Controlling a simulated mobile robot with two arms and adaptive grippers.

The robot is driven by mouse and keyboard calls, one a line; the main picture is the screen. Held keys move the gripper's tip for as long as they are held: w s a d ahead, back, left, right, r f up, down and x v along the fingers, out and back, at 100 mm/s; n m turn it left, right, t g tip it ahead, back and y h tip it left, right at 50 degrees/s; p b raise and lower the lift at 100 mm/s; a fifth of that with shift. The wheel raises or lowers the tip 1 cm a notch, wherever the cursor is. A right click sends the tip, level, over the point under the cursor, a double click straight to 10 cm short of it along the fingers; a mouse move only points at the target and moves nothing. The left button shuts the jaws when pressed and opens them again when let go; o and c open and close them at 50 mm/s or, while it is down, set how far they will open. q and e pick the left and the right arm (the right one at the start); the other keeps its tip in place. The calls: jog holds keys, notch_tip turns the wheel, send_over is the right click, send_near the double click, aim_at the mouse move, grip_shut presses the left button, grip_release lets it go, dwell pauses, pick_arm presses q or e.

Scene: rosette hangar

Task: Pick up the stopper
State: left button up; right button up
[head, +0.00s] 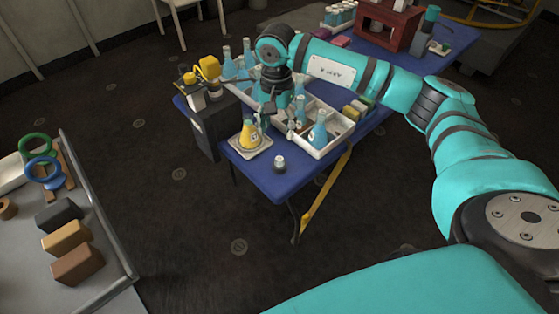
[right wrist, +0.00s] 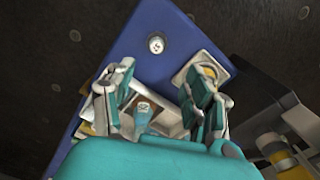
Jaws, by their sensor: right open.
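A small pale stopper with a dark base (head: 279,163) stands on the blue table (head: 262,178), near its front corner. In the right wrist view the stopper (right wrist: 156,43) shows from above, beyond the fingertips, with bare blue tabletop around it. My right gripper (head: 278,121) is above the table, behind the stopper in the head view and apart from it. In the right wrist view its two fingers (right wrist: 160,82) are spread, with nothing held between them. My left gripper is not in view.
A flask of yellow liquid (head: 249,136) stands on a pale square plate left of the stopper. A white divided tray (head: 339,139) holds a blue flask (head: 317,136) and bottles. A grey bench (head: 98,252) with blocks and rings is at the left.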

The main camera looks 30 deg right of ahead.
send_over(280, 159)
jog(key=f, duration=0.4)
jog(key=w+f, duration=0.1)
jog(key=f, duration=0.1)
jog(key=shift+a+p, duration=0.2)
jog(key=shift+p, duration=0.1)
jog(key=f, duration=0.2)
jog(key=s+f+p, duration=0.1)
jog(key=f, duration=0.1)
jog(key=shift+d+f, duration=0.15)
jog(key=shift+d, duration=0.05)
jog(key=shift+w+f, duration=0.1)
jog(key=shift+f, duration=0.35)
jog(key=c, duration=0.9)
jog(key=shift+c, duration=0.2)
jog(key=shift+r, duration=0.1)
